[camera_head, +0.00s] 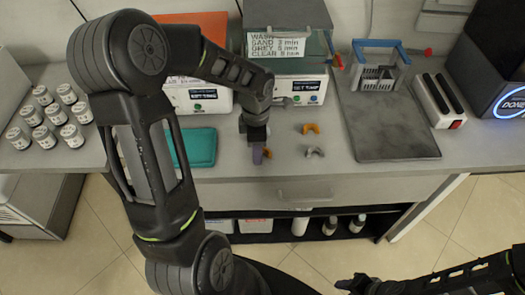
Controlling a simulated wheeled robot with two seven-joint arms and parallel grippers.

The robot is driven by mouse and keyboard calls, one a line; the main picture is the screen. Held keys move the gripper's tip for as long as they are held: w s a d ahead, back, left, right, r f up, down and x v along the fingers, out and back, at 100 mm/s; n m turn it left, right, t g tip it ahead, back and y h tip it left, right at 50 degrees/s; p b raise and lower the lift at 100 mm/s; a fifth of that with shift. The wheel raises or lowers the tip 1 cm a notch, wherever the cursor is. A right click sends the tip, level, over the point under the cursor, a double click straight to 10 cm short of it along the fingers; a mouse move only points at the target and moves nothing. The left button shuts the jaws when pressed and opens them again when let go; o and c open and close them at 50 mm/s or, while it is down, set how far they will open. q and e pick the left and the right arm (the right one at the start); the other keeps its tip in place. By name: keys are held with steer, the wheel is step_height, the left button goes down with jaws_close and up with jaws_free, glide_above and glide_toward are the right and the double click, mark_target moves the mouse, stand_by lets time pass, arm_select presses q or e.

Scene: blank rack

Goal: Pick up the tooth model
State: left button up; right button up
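An orange arch-shaped tooth model (310,128) and a grey one (315,152) lie on the counter right of my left gripper. My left gripper (258,155) points down at the counter's front part. A small purple piece shows at its tip, and a bit of orange (267,153) shows just right of it; the gripper hides most of both. I cannot tell whether its fingers are closed on anything. My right gripper (345,284) is low at the bottom of the view, away from the counter; its fingers are too dark to read.
A teal case (192,148) lies left of my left gripper. Several white jars (58,115) stand at the far left. Two white machines with signs stand behind. A dark grey slab (390,135) bears a blue-handled rack (378,75). A shelf with bottles is below.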

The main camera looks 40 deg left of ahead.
arm_select(q)
jaws_close()
steer(key=shift+r, duration=0.15)
stand_by(0.4)
step_height(320, 180, up, 10)
steer(key=shift+b, duration=0.3)
steer(key=shift+f, duration=0.2)
stand_by(0.3)
